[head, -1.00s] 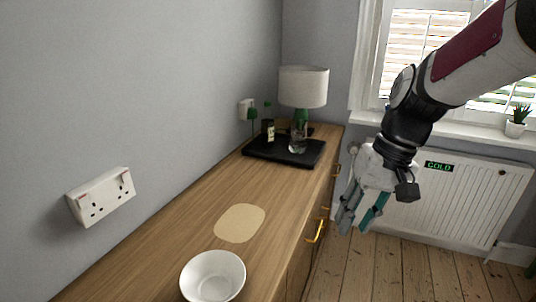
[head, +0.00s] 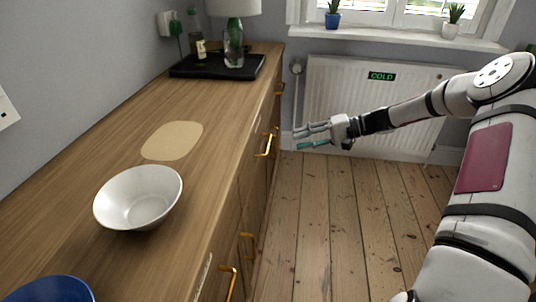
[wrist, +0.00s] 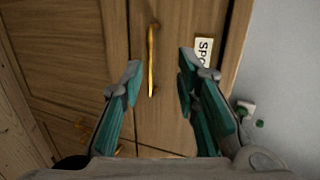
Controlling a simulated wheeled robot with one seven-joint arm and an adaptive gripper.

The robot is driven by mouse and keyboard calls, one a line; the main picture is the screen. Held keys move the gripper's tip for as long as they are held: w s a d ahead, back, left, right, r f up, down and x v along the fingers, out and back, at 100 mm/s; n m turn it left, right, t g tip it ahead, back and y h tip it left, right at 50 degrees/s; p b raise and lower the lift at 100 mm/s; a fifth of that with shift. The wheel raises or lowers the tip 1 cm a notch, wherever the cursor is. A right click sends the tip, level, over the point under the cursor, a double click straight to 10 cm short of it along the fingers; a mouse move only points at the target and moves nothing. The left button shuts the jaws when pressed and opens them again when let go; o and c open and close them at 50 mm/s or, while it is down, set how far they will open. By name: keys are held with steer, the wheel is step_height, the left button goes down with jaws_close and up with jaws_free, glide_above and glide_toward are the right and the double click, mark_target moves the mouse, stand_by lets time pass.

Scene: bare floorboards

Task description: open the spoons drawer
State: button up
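The spoons drawer front (wrist: 170,110) is brown wood and looks closed in the wrist view. A white label (wrist: 203,50) reading "Spo", partly hidden by a finger, is on it. Its brass bar handle (wrist: 151,62) lies between my fingertips in that picture. In the head view, the brass handle (head: 265,146) level with my gripper appears to be the same one. My gripper (head: 298,138) is open and empty, pointing left at the cabinet, with a gap between fingertips and handle. Its teal-padded fingers also show spread in the wrist view (wrist: 160,66).
The wooden countertop (head: 75,145) bears a white bowl (head: 138,200), a beige mat (head: 173,140), a blue bowl (head: 50,291) and a black tray (head: 185,70) with bottle and lamp. Other brass handles (head: 248,248) line the cabinet. A radiator (head: 345,95) stands behind; the floor (head: 335,215) is clear.

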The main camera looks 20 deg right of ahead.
mark_target(269, 143)
steer(key=w+d+f+m+t+b, duration=0.1)
steer(key=w+d+f+t, duration=0.1)
steer(key=d+f, duration=0.1)
steer(key=shift+y, duration=0.3)
steer(key=b+x, duration=0.3)
steer(key=x, duration=1)
steer(key=shift+s+a+b, duration=0.15)
steer(key=shift+a+b, duration=0.1)
steer(key=shift+b, duration=0.05)
jaws_close()
